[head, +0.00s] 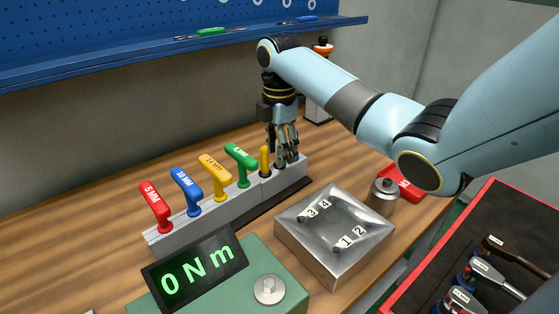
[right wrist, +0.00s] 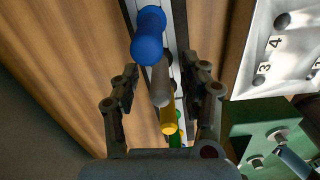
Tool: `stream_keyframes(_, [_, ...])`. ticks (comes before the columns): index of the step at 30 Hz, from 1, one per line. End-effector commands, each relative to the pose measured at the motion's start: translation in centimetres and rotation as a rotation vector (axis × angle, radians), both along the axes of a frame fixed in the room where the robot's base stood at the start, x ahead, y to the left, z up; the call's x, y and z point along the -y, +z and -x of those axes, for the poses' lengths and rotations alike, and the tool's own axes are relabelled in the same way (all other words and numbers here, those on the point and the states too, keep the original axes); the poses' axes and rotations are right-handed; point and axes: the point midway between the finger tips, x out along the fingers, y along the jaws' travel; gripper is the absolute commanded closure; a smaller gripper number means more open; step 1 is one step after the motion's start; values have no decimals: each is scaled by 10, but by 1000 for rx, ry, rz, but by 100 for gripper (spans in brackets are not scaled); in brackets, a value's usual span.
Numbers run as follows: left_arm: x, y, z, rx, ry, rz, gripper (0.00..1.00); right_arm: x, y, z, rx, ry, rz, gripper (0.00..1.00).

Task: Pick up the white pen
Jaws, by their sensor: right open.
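My right gripper (head: 284,158) points down over the far right end of the grey rack (head: 208,212). In the right wrist view its two fingers (right wrist: 163,92) are open and apart. A pale, greyish-white pen (right wrist: 160,84) stands between them, with room on both sides; I cannot tell how deep the fingers reach. A blue pen (right wrist: 148,36) stands on one side of it and a yellow pen (right wrist: 168,122) on the other. In the head view the yellow pen (head: 264,160) shows just left of the gripper, while the white pen is hidden behind the fingers. My left gripper is out of view.
Red (head: 154,205), blue (head: 185,190), yellow (head: 214,175) and green (head: 240,162) T-handled tools stand along the rack. A metal block (head: 330,255) and a green torque tester (head: 195,272) stand in front. A red tool tray (head: 490,192) is at right.

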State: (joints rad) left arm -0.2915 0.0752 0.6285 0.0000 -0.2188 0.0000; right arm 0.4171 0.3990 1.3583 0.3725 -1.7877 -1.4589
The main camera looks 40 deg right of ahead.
Motion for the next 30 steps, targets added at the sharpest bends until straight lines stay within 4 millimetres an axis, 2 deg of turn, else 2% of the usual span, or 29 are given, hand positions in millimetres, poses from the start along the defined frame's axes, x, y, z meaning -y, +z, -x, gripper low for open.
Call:
stream_keyframes(7, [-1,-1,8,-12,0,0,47,0,-2,0,1,0,0,56])
stream_keyframes(17, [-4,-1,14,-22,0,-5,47,0,-2,0,1,0,0,100])
stream_keyframes(25, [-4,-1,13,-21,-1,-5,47,0,1,0,1,0,0,100])
stream_keyframes(30, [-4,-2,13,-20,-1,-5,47,1,24,-1,5,0,2,100])
